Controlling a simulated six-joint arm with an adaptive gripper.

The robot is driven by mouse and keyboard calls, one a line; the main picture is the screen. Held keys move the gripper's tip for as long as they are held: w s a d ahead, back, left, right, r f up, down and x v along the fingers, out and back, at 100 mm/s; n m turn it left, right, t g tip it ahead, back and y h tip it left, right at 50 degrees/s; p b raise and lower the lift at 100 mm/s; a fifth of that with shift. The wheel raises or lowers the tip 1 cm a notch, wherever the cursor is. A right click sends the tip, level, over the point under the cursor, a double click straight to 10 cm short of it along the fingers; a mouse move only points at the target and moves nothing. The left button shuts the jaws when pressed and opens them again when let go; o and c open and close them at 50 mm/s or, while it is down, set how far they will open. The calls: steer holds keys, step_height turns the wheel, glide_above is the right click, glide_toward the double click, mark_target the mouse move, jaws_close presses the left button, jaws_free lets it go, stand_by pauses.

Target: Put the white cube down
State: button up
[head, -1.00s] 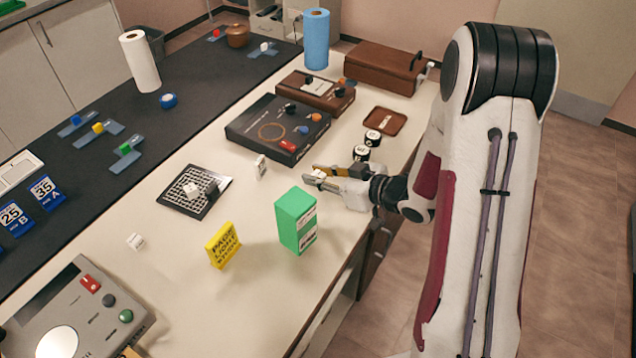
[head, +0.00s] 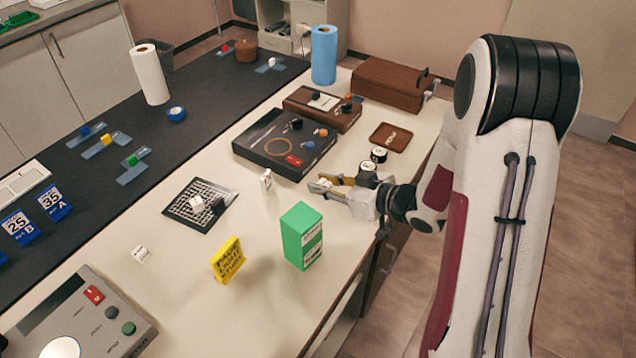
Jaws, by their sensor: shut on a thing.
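My gripper (head: 320,186) reaches in from the right over the cream worktop, its fingers pointing left. It is shut on a small white cube (head: 326,182), which shows between the fingertips and is partly hidden by them. Whether the cube touches the worktop is hard to tell. Another white cube (head: 197,204) sits on the black gridded mat (head: 180,211), beside a dark cube. A further white cube (head: 140,253) with print on it lies at the front left of the worktop.
A small white upright piece (head: 266,181) stands left of my gripper. A green box (head: 302,237) and a yellow sign (head: 227,260) stand in front. Black-and-white round pieces (head: 378,154) and a brown tray (head: 390,137) lie behind. A dark flat box (head: 284,143) is at back left.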

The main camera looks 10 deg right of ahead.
steer(key=w+a+r+n+g+y, duration=0.1)
steer(key=w+a+n+g, duration=0.1)
steer(key=a, duration=0.7)
steer(key=w+a+r+n+g+y, duration=0.1)
steer(key=w+a, duration=0.4)
steer(key=a, duration=0.5)
steer(key=w+a+r+n+g+y, duration=0.2)
steer(key=w+a+r+n, duration=0.1)
steer(key=a, duration=0.6)
steer(key=shift+w+a+g, duration=0.3)
steer(key=shift+w+a, duration=0.1)
steer(key=shift+w, duration=0.2)
glide_above(209, 201)
step_height(209, 201, down, 6)
steer(key=shift+f, duration=0.15)
steer(key=shift+f, duration=1.85)
steer(key=shift+f, duration=0.5)
